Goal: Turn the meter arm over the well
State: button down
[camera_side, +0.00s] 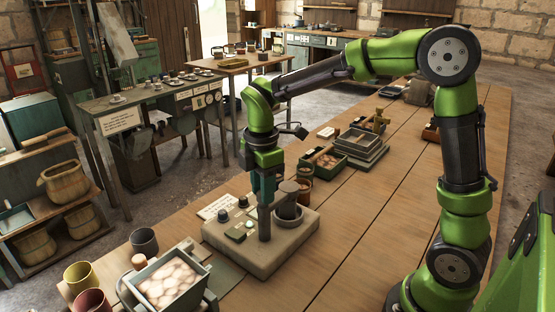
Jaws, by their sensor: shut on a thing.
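My green gripper (265,208) points down over a grey base block (225,250) on the wooden table. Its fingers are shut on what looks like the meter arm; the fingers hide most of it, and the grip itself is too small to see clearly. A dark rounded piece (289,187), seemingly part of the meter arm, shows just right of the fingers, above the well. The well (289,214) is a round grey cup at the block's right side. From this angle I cannot tell whether the piece is centred over it.
Dark knobs (223,216) and a small green panel (238,232) sit on the block, left of the gripper. A bin of pale round things (168,283) and cups (144,241) stand front left. Stacked trays (359,145) stand behind. The table right of the block is clear.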

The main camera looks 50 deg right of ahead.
dwell(0.4)
jog(key=c, duration=0.8)
grip_release()
notch_tip(320, 180, up, 17)
jog(key=shift+f, duration=0.1)
